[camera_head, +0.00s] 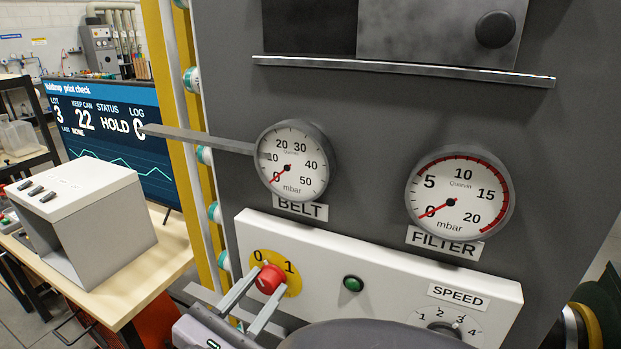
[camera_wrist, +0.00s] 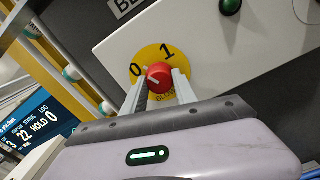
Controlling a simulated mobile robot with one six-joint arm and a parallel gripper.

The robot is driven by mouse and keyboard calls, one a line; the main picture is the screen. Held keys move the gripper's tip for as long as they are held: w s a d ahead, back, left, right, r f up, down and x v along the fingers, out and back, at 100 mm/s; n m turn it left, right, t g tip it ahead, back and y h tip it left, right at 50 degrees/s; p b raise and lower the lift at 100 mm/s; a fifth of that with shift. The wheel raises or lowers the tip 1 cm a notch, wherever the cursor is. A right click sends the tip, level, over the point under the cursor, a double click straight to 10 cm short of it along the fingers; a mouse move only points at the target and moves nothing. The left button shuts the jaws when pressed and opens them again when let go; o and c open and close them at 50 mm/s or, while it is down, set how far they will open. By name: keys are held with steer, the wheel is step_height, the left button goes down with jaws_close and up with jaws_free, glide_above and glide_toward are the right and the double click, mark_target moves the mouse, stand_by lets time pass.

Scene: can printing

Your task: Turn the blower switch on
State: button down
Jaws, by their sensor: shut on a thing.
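The blower switch is a red knob (camera_head: 268,278) on a yellow disc marked 0 and 1, at the left of the white control panel (camera_head: 330,258). It also shows in the wrist view as a red knob (camera_wrist: 160,75), with the lettering below it partly hidden. A pale mark on the knob seems to lie toward the 0 side; its exact angle is hard to tell. My gripper (camera_head: 266,285) is shut on the knob, one finger on each side. The wrist view shows the same fingers (camera_wrist: 159,82) beside the knob.
A green button (camera_head: 353,284) and a speed dial (camera_head: 443,322) are to the right. The belt gauge (camera_head: 294,162) and filter gauge (camera_head: 459,195) above both read about 0. A flat metal bar (camera_head: 200,138) juts left. A grey box (camera_head: 85,215) stands on the wooden bench.

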steer(key=m+b, duration=0.1)
steer(key=m, duration=0.2)
steer(key=shift+f+m, duration=0.1)
steer(key=shift+m, duration=0.3)
steer(key=m+b, duration=0.2)
steer(key=m, duration=0.1)
steer(key=shift+m, duration=0.3)
steer(key=m+b, duration=0.4)
steer(key=m, duration=0.1)
steer(key=shift+m+b, duration=0.85)
steer(key=shift+m, duration=0.05)
steer(key=c, duration=1)
jaws_free()
steer(key=shift+w, duration=0.1)
steer(key=shift+o, duration=0.2)
